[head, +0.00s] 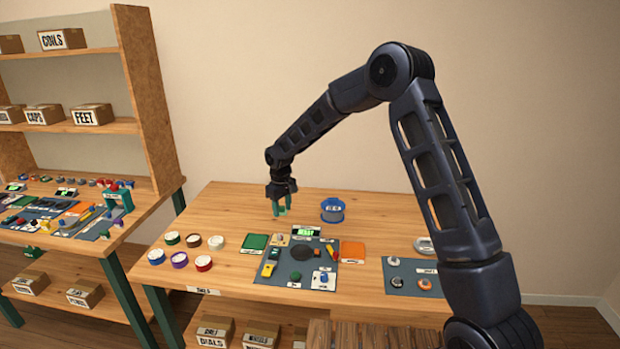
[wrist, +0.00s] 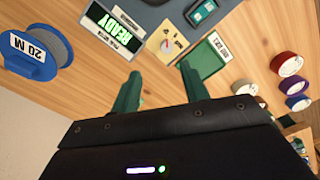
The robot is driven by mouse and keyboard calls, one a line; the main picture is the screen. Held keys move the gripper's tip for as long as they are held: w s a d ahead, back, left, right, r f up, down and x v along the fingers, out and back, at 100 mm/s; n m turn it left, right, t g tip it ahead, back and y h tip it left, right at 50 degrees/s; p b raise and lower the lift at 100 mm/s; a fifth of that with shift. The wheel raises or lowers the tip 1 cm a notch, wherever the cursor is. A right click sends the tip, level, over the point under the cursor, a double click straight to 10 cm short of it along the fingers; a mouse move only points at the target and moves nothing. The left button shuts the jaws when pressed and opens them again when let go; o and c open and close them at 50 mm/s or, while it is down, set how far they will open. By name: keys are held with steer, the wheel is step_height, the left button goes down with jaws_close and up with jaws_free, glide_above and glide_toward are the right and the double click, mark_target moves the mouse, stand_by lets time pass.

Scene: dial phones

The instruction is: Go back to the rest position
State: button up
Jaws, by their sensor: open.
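My gripper (head: 281,211) hangs from my raised, bent arm over the back part of the wooden table (head: 225,208), pointing down. Its two green fingers are apart with nothing between them; they also show in the wrist view (wrist: 160,88), with bare wood between and beyond them. The gripper is left of the blue spool (head: 332,211) and behind the sign reading READY (head: 305,231). I cannot tell whether the fingertips touch the table.
A grey mat (head: 297,275) with tools and parts lies in front, between a green pad (head: 255,242) and an orange pad (head: 353,252). Several coloured rolls (head: 180,259) are at the left, a second grey mat (head: 402,288) at the right. A shelf unit (head: 150,100) stands far left.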

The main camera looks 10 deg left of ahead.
steer(key=s+d+r+m+t, duration=0.1)
steer(key=s+d+r+m, duration=0.2)
steer(key=d+r, duration=1)
steer(key=s+d+r+m+t, duration=0.1)
steer(key=s+d+r+m, duration=0.1)
steer(key=d+r, duration=1.15)
steer(key=s+d+m+t, duration=0.2)
steer(key=s+d+m, duration=0.4)
steer(key=s+d, duration=1.8)
steer(key=shift+s+d+f, duration=0.15)
steer(key=shift+d, duration=0.15)
